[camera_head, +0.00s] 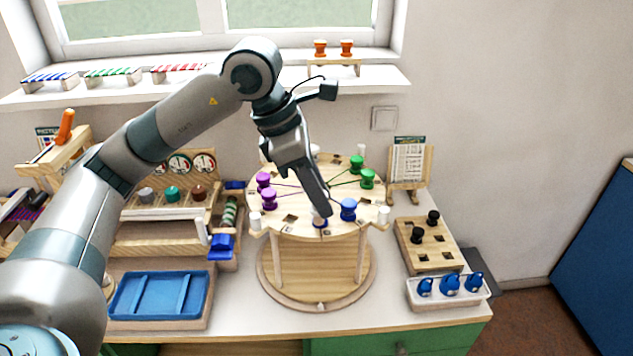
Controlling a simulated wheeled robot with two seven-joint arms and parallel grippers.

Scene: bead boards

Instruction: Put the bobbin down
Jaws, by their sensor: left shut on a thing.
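My left gripper (322,213) reaches down over the front of a round raised wooden board (333,243). It is shut on a blue bobbin (320,224), which is mostly hidden by the fingers. I cannot tell whether this bobbin touches the board. Another blue bobbin (348,209) stands upright on the board just right of the gripper. Two purple bobbins (269,199) stand at the board's left, and two green bobbins (367,179) at its right back. Dark square holes and coloured threads show on the board top. My right gripper is not in view.
White pegs (384,214) stand around the board's rim. At right are a wooden block with black pegs (433,217) and a white tray (480,294) with blue pieces. At left are a blue tray (119,296) and a wooden rack. Orange bobbins (346,47) stand on the sill.

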